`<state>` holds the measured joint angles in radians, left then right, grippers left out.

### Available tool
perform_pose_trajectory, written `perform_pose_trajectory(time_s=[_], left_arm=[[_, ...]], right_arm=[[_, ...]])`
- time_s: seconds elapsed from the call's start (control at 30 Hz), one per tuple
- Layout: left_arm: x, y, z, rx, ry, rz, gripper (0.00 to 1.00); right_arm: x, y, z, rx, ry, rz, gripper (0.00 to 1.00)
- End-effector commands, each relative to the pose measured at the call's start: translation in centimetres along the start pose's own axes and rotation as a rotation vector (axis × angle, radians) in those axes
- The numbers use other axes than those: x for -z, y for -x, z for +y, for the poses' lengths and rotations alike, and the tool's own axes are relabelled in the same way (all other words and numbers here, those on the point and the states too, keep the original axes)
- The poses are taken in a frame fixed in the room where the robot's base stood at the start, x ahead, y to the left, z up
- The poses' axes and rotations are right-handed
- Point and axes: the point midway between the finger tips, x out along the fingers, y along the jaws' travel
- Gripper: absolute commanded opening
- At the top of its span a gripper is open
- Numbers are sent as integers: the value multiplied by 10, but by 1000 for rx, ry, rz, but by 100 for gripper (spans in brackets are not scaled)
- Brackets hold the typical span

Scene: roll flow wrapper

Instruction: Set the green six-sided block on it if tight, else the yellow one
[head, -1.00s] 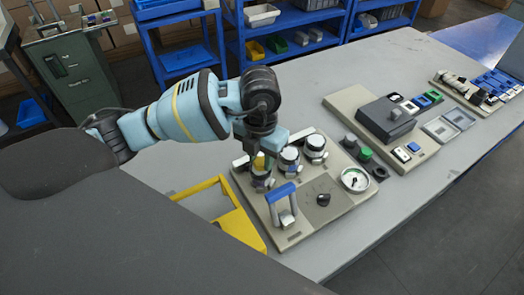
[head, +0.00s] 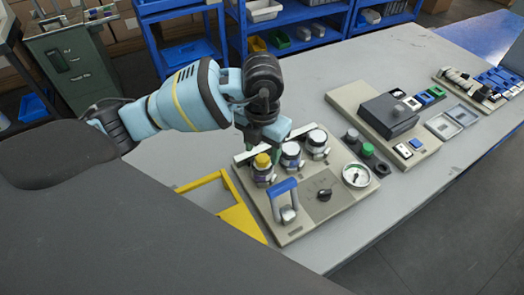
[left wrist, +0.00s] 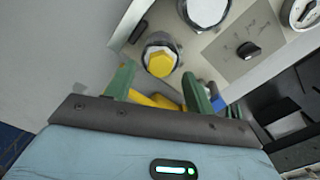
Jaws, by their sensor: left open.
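The yellow six-sided block (head: 262,160) sits on top of the nearest-left of three round white-and-dark posts (head: 291,155) on the beige panel (head: 300,232). It also shows in the left wrist view (left wrist: 161,63), where its hexagonal top is clear. My left gripper (head: 268,133) is open and empty, close to the block and apart from it; its green fingers (left wrist: 158,84) show in the left wrist view. The green block (head: 367,150) stands right of the panel, beside a grey one (head: 352,136). My right gripper is not in view.
The panel also carries a blue-handled lever (head: 283,188), a black knob (head: 324,195) and a white dial gauge (head: 356,174). A yellow frame (head: 238,218) stands at its left. A second panel with a dark box (head: 388,116) lies beyond. The grey table (head: 300,105) is bare behind the posts.

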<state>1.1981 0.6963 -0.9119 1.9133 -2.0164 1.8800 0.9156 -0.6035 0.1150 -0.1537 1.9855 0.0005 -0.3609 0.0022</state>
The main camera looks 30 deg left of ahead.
Motion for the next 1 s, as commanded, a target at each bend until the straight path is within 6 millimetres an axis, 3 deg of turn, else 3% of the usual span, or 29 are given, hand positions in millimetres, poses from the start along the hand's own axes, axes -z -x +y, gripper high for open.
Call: perform_pose_trajectory(time_s=[0.2, 0.4, 1.0], left_arm=[[-1, 38, 0, 0, -2, -5, 54], [0, 57, 0, 0, -1, -3, 54], [0, 60, 0, 0, -1, -1, 54]], right_arm=[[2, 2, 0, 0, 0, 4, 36], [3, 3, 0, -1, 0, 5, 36], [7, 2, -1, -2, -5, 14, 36]])
